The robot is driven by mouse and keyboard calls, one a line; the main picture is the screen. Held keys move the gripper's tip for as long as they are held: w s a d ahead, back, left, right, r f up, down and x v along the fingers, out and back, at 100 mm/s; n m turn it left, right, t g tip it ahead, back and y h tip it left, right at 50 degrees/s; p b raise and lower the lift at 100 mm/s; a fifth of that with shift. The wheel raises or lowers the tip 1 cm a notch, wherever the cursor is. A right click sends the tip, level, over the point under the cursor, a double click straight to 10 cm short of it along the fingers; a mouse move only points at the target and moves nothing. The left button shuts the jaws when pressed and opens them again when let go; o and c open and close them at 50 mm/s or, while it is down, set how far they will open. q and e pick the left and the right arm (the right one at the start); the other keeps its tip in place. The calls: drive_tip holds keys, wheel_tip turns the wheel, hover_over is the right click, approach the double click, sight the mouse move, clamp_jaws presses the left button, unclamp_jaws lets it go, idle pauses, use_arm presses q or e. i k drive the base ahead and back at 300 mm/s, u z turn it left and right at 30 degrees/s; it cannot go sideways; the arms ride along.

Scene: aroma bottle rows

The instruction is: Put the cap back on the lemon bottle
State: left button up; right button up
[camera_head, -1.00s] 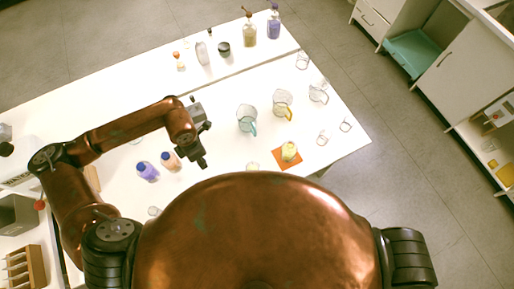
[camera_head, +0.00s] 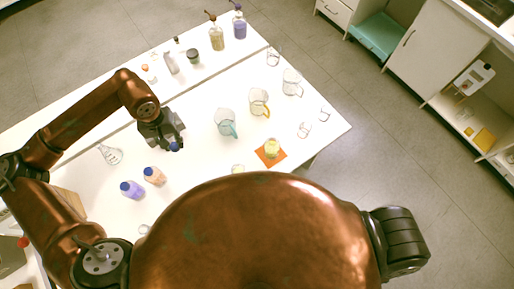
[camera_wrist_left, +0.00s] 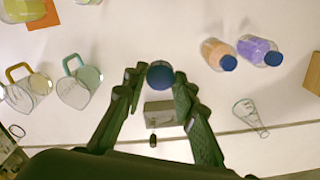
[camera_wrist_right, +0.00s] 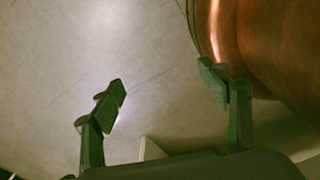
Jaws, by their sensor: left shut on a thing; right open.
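The lemon bottle (camera_head: 271,148) holds yellow liquid and stands on an orange mat (camera_head: 262,157) near the table's right edge; part of it shows in the left wrist view (camera_wrist_left: 22,9). I see no cap on it. My left gripper (camera_head: 172,144) is shut on a blue cap (camera_wrist_left: 160,75), which sits between its fingertips in the left wrist view. This gripper is above the table, left of the lemon bottle and apart from it. My right gripper (camera_wrist_right: 170,95) is open and empty in the right wrist view; it is out of the head view.
Two beakers with coloured handles, teal (camera_head: 226,122) and yellow (camera_head: 259,102), stand between my left gripper and the right side. A flask (camera_head: 110,155) is at left. A grey block (camera_wrist_left: 160,113) lies below the gripper.

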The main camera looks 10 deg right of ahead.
sight(271, 146)
drive_tip(key=z, duration=2.35)
drive_tip(key=k, duration=0.55)
drive_tip(key=u, duration=1.35)
